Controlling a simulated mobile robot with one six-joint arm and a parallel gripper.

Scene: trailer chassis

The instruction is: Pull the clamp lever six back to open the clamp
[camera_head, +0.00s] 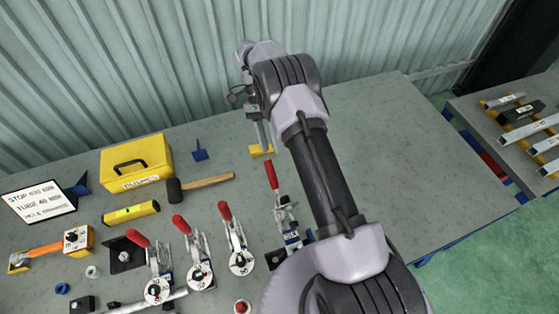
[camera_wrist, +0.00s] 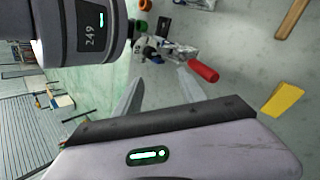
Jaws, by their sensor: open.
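Several toggle clamps with red levers stand in a row on the grey bench. The rightmost clamp (camera_head: 287,215) is nearest my arm, and its red lever (camera_head: 272,175) points up and back. I cannot read a six on it. My gripper (camera_head: 262,138) is above the bench, just behind that lever's tip. In the wrist view the open fingers of my gripper (camera_wrist: 160,88) are empty, and a red lever (camera_wrist: 203,71) lies just beyond the right finger, outside the gap. Whether they touch is unclear. My arm hides the area right of this clamp.
Three other clamps (camera_head: 196,255) stand to the left. A yellow block (camera_head: 261,150) lies beneath my gripper. A hammer (camera_head: 205,184), a yellow case (camera_head: 137,164) and a sign (camera_head: 38,202) are further left. The bench right of my arm is clear. A corrugated wall rises behind.

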